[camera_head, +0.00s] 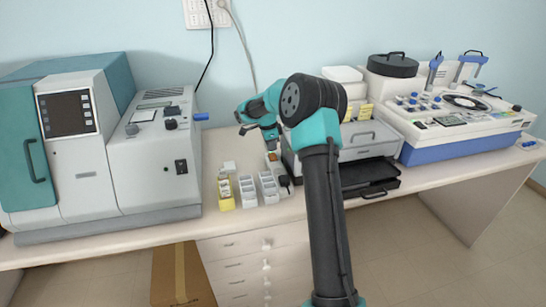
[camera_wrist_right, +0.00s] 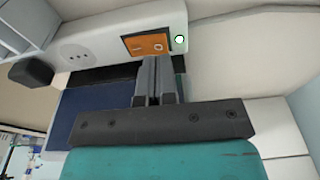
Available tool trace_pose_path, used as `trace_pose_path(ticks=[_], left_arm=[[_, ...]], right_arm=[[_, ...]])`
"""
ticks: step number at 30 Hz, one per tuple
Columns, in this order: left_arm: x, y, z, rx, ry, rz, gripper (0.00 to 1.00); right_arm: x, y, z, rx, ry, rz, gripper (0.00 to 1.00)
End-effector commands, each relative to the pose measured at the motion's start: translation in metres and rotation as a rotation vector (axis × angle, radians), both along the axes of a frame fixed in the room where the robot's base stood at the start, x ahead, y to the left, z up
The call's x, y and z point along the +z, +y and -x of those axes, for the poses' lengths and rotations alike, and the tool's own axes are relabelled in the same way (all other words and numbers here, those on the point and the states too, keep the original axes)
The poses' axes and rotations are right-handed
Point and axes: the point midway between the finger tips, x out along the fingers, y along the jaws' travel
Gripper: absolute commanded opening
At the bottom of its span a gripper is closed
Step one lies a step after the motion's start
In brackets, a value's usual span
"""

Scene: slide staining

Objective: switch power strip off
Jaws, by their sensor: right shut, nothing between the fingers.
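The power strip (camera_wrist_right: 100,42) is a white bar across the top of the right wrist view, with an empty round socket and an orange rocker switch (camera_wrist_right: 147,44). The switch carries a line mark and a circle mark. A small bright light with a green rim (camera_wrist_right: 180,39) sits beside it. My right gripper (camera_wrist_right: 157,62) is shut and empty, its fingertips right at the switch's lower edge; I cannot tell whether they touch it. In the head view the orange switch (camera_head: 272,156) shows small, just below my right gripper (camera_head: 275,144). My left gripper is not in view.
A black plug (camera_wrist_right: 30,72) sits at the strip's left part. Pale slide racks (camera_head: 248,190) and a yellow box (camera_head: 225,194) stand left of the strip. A large grey machine (camera_head: 150,160) is at left; a grey box with a black tray (camera_head: 368,178) is at right.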

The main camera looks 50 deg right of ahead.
Motion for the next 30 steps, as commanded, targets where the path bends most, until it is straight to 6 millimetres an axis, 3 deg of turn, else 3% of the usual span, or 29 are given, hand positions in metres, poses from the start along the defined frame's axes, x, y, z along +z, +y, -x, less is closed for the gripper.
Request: trace_pose_path(ticks=[30], left_arm=[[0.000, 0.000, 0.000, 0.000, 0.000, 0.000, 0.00]], right_arm=[[-0.012, 0.000, 0.000, 0.000, 0.001, -0.001, 0.00]])
